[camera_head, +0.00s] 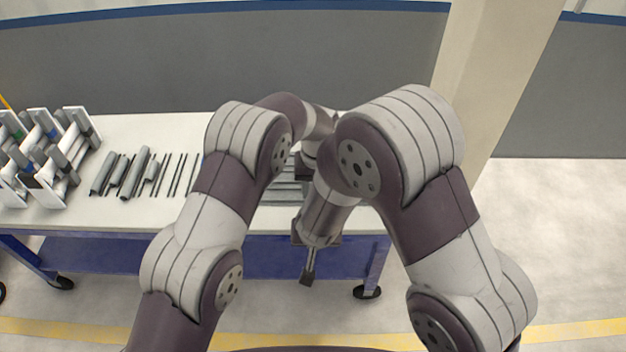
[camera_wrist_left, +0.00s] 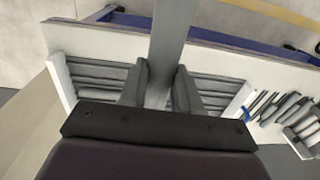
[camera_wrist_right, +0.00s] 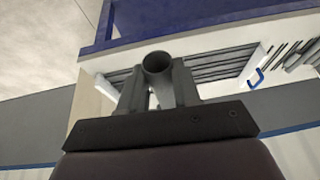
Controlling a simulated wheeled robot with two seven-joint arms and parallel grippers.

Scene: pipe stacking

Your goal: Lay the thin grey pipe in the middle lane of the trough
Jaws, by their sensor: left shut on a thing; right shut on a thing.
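In the left wrist view, my left gripper (camera_wrist_left: 158,85) is shut on a grey pipe (camera_wrist_left: 168,38), which runs from between the fingers towards the table's front edge. The trough (camera_wrist_left: 62,80), with white end walls and grey lengthwise strips, lies below. In the right wrist view, my right gripper (camera_wrist_right: 158,88) is shut on a grey pipe whose round open end (camera_wrist_right: 157,62) faces the camera. I cannot tell whether both grip the same pipe. In the head view, my arms hide the left gripper and most of the trough (camera_head: 283,190); the middle lane cannot be made out.
Several thick and thin pipes (camera_head: 130,172) lie on the white tabletop (camera_head: 160,130) left of the trough. A rack with white frames (camera_head: 48,160) stands at the far left. A beige pillar (camera_head: 495,75) rises behind the table's right end. The blue table frame (camera_head: 120,255) is below.

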